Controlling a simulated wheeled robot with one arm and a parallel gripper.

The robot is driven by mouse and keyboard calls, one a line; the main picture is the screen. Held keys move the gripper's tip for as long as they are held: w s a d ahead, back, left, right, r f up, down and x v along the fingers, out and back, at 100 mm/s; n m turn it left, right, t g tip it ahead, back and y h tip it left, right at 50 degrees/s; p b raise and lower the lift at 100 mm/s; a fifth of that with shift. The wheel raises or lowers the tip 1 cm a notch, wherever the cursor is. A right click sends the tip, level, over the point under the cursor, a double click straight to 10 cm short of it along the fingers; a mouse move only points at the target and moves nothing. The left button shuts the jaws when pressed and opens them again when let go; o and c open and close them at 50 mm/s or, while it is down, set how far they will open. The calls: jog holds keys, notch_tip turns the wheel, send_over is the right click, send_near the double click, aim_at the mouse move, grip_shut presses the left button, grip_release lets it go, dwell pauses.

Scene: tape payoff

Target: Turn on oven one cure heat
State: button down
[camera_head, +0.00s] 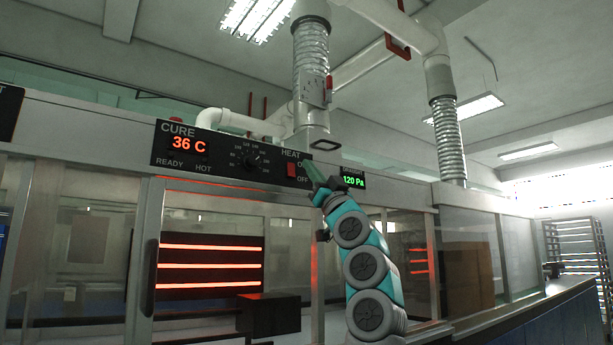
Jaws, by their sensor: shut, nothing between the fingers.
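The black cure panel (222,150) is on the front of the oven enclosure, above the glass. Its red display (188,145) reads 36 C, over the labels READY and HOT. A dial (253,160) sits mid-panel. The red heat switch (291,170) is at the panel's right end, beside ON and OFF labels; I cannot tell which way it is set. My gripper (309,165) is shut and empty, its tip just right of the switch, over the ON label's edge. I cannot tell whether it touches the panel.
Orange-red bars (210,266) glow behind the glass, above a dark box (269,316). A green 120 Pa display (354,182) is right of my gripper. A duct (311,70) with a damper plate rises above. A dark door handle (149,277) stands at left.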

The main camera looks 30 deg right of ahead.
jog(key=s+r+b+v, duration=0.1)
jog(key=b+v, duration=0.1)
jog(key=v, duration=0.5)
jog(key=shift+s+f, duration=0.2)
jog(key=shift+s, duration=0.15)
jog(key=shift+s, duration=0.1)
